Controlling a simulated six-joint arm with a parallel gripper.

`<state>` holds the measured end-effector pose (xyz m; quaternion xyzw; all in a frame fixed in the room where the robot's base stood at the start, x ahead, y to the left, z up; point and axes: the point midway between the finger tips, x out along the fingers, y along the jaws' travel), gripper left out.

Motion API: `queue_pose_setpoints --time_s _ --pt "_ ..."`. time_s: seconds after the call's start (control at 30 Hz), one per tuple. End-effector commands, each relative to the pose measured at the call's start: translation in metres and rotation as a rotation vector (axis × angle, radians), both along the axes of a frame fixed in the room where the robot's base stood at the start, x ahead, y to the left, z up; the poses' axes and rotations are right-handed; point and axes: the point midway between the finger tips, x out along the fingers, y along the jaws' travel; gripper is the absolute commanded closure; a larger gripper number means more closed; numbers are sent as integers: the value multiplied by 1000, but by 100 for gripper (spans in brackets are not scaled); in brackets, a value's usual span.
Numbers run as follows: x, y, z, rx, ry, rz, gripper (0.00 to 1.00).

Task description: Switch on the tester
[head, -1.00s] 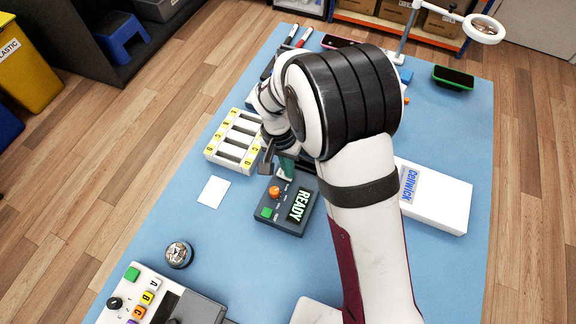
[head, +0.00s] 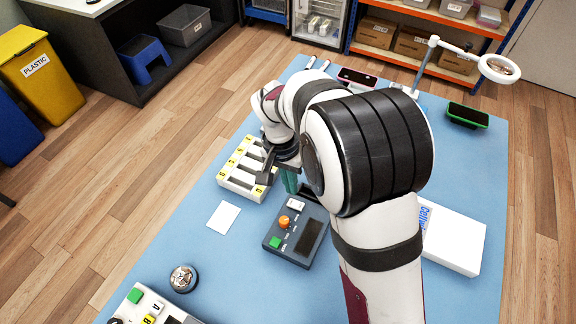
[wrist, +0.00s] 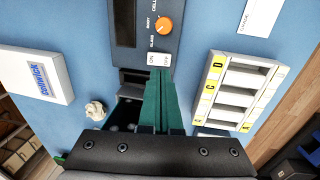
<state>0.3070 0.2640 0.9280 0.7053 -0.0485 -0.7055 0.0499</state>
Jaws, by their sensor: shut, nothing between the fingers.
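The tester (head: 300,250) is a dark grey box on the blue mat, with an orange knob (head: 284,222), a green button (head: 275,242) and a display (head: 309,237) that is dark. Its white ON/OFF rocker switch (wrist: 159,60) is at the edge nearest my gripper in the wrist view, and it shows in the head view (head: 296,204). My gripper (wrist: 158,78) has green fingers, shut and empty. The fingertips are right by the switch, near its OFF half in the wrist view; whether they touch it I cannot tell.
A white slotted tray with yellow labels (head: 229,182) stands left of my gripper. A white card (head: 223,217) and a round metal piece (head: 183,278) lie on the mat. A white Cellwick box (head: 455,240) lies to the right, partly behind my arm.

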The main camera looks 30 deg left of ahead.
Motion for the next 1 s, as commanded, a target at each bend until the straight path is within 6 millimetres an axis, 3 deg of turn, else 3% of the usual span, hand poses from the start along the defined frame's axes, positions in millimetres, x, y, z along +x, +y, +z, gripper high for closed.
queue_pose_setpoints --time_s 0.2,0.4,0.8,0.9,1.0 --pt "1 8 52 3 -3 -2 100" --pt "0 11 81 0 -1 0 100" --pt "0 11 87 0 1 -1 100" --pt "2 -2 90 0 -1 -3 100" --pt "1 -2 90 0 -1 -1 100"
